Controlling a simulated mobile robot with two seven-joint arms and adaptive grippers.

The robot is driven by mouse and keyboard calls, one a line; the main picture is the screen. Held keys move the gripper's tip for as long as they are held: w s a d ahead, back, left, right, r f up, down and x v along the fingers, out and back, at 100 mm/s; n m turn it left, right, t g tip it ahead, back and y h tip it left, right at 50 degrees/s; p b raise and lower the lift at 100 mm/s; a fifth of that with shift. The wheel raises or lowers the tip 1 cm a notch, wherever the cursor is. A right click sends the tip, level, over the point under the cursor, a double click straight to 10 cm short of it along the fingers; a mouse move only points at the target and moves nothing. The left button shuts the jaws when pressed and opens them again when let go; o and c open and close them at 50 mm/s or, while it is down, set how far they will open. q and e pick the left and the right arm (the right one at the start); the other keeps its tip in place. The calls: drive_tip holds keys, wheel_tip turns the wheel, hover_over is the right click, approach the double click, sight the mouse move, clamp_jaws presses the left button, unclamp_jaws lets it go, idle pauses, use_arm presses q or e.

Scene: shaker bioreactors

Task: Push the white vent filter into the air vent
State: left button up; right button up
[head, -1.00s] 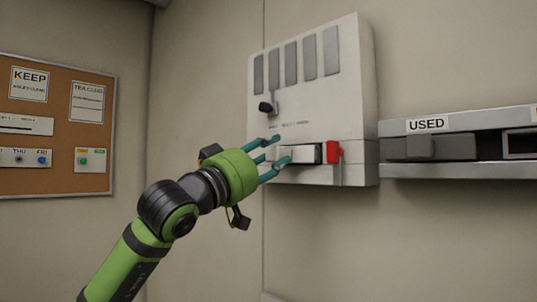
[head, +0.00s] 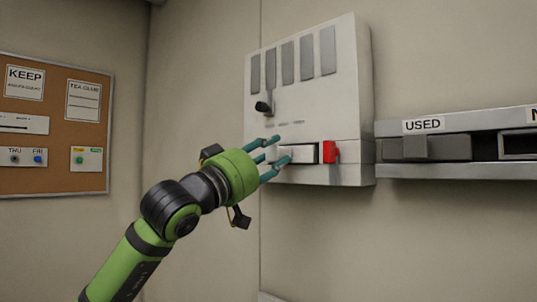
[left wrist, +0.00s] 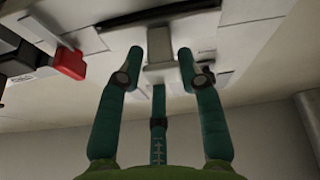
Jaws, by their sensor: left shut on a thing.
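The white vent filter (head: 298,153) is a pale block at the lower front of the white wall unit (head: 335,110). Its grey grip (left wrist: 160,62) shows between the fingers in the left wrist view. My left gripper (head: 276,152), with three teal fingers, is shut on the filter. The filter lies at the air vent slot in the unit's lower band; the slot's inside is hidden, and I cannot tell how deep the filter sits. My right gripper is not in view.
A red part (head: 330,152) sticks out just right of the filter, and it also shows in the left wrist view (left wrist: 69,63). A black knob (head: 263,107) protrudes above. A shelf labelled USED (head: 450,173) is at right, and a corkboard (head: 60,115) at left.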

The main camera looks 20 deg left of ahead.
use_arm(q)
drive_tip(key=shift+w, duration=0.2)
drive_tip(key=o, duration=1.2)
drive_tip(key=shift+d, duration=0.1)
drive_tip(key=shift+o, duration=0.2)
drive_tip(key=v, duration=1.2)
